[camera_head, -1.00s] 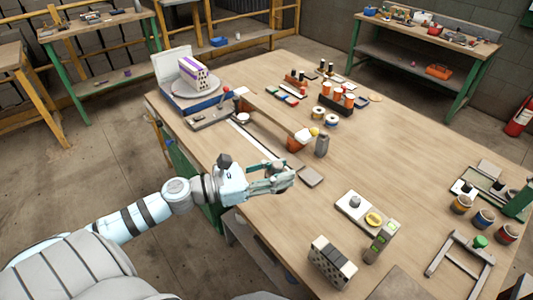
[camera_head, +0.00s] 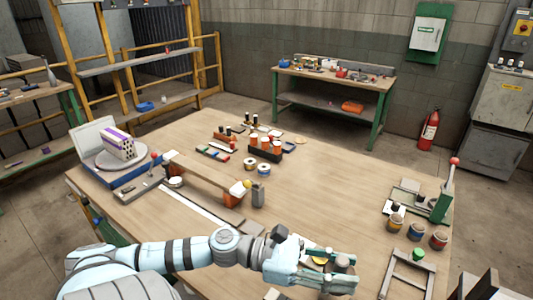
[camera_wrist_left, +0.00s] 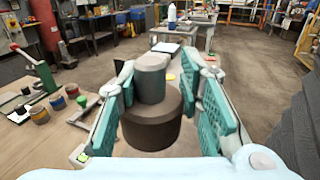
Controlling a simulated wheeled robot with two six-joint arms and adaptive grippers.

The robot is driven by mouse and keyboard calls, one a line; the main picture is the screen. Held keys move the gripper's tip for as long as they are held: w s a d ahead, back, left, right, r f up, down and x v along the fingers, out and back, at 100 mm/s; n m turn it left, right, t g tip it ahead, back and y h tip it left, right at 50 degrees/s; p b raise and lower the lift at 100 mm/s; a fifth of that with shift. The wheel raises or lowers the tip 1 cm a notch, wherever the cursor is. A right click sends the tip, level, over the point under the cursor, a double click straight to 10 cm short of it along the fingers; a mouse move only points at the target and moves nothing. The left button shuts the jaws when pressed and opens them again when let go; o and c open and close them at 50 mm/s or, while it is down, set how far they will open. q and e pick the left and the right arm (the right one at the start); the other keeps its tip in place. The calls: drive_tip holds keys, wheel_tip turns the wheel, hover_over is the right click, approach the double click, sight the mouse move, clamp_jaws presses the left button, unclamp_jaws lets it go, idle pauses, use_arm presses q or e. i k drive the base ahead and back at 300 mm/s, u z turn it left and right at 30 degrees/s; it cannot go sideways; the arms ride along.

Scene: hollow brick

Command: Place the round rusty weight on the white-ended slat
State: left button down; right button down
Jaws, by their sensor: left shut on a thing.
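My left gripper (camera_head: 336,270) is shut on the round weight (camera_head: 342,261) over the near part of the table. In the left wrist view, the weight (camera_wrist_left: 150,127) is a dark brown disc with a grey cylindrical top, between the two green finger pads of the gripper (camera_wrist_left: 160,85). Whether it touches the surface below is not clear. The white-ended slat (camera_head: 205,176) is a long brown strip left of centre, away from the gripper.
A grey cylinder (camera_head: 258,195) stands by the slat's white end. A purple-striped hollow brick (camera_head: 118,144) sits on a round plate at the far left. Several paint tins (camera_head: 396,222) and a frame (camera_head: 408,272) stand on the right.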

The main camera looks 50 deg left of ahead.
sight(202, 169)
drive_tip(key=z, duration=2)
drive_tip(key=k, duration=2)
drive_tip(key=u, duration=1.85)
